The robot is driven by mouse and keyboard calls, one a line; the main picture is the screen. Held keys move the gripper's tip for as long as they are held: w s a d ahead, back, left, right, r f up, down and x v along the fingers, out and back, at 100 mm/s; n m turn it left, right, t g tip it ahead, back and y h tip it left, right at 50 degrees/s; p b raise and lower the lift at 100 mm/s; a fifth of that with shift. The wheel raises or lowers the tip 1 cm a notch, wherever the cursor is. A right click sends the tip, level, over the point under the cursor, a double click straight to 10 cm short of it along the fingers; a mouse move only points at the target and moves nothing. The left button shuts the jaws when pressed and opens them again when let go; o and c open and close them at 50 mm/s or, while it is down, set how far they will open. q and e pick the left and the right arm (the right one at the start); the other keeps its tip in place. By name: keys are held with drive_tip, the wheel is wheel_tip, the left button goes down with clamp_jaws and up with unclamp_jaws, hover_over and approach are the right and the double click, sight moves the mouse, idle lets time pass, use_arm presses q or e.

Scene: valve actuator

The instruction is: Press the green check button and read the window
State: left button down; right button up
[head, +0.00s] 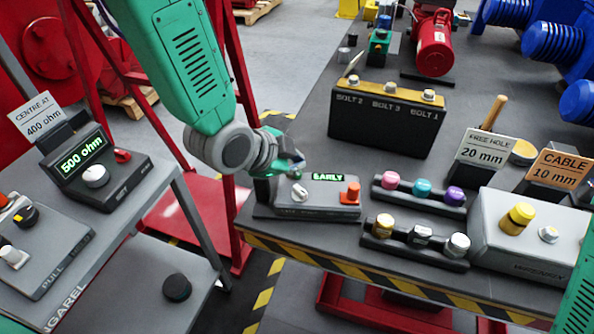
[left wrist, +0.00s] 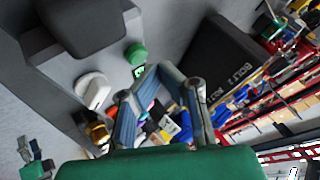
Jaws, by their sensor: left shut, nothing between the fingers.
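A grey check unit (head: 318,210) stands at the left front corner of the dark table. Its lit window (head: 327,177) reads "EARLY" in green. It carries a white knob (head: 299,192) and an orange-red knob (head: 350,193). My left gripper (head: 290,166) is shut and empty at the unit's back left, partly covering that corner. In the left wrist view a round green button (left wrist: 136,54) shows just beyond the gripper's fingers (left wrist: 158,72), beside a white knob (left wrist: 92,92). I cannot tell whether the fingers touch it. My right gripper is out of view.
A black bolt block (head: 385,118) stands behind the unit. Two racks of coloured caps (head: 420,190) and a grey box (head: 535,245) stand to the right. A side table (head: 120,205) at left holds a box (head: 95,165) reading "500 ohm".

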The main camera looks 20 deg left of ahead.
use_arm(q)
drive_tip(key=shift+d, duration=0.1)
drive_tip(key=shift+f, duration=0.4)
drive_tip(key=shift+s+f+b, duration=0.1)
drive_tip(key=shift+f+b, duration=0.35)
idle(0.6)
idle(0.4)
drive_tip(key=shift+r+p, duration=0.85)
drive_tip(key=shift+r, duration=0.1)
wheel_tip(320, 180, up, 5)
drive_tip(key=p, duration=0.4)
